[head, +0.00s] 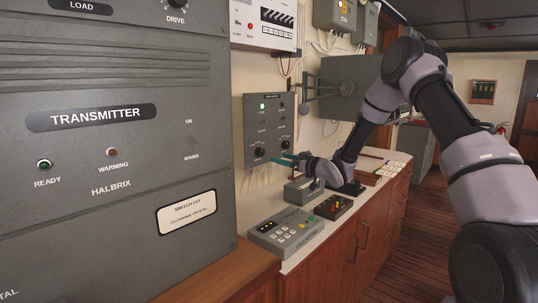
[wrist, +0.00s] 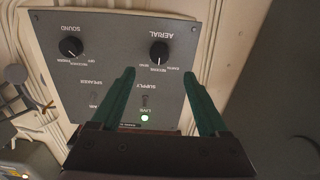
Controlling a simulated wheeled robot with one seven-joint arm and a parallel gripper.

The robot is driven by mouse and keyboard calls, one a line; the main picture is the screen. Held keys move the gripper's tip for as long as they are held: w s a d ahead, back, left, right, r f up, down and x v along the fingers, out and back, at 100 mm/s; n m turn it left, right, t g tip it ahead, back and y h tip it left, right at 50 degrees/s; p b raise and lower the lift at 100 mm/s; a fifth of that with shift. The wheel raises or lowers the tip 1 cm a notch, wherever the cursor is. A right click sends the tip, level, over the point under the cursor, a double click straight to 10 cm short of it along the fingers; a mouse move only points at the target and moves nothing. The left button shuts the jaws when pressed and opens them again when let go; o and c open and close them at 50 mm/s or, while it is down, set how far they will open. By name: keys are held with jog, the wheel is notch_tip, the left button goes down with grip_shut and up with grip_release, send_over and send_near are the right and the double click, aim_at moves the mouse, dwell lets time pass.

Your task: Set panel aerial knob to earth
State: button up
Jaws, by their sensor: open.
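The grey wall panel (head: 252,127) shows upside down in the wrist view (wrist: 100,95). Its black round aerial knob (wrist: 159,51) has small position labels, EARTH among them, beside it; I cannot tell for certain which its pointer faces. The same knob (head: 259,152) is at the panel's lower left in the head view. My gripper (wrist: 159,74) is open, its two green fingers pointing toward the knob, one on either side of its line, with nothing between them. In the head view my gripper (head: 277,159) is close in front of the panel's lower part. Contact with the knob is not visible.
The sound knob (wrist: 71,48) is beside the aerial knob. A green lamp (wrist: 145,118) is lit on the panel. Below stand a grey keypad box (head: 286,231) and a small dark control box (head: 333,207) on the counter. The transmitter cabinet (head: 110,170) fills the left.

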aim_at(262, 153)
jog(key=x, duration=0.9)
jog(key=shift+w+a, duration=0.25)
grip_shut()
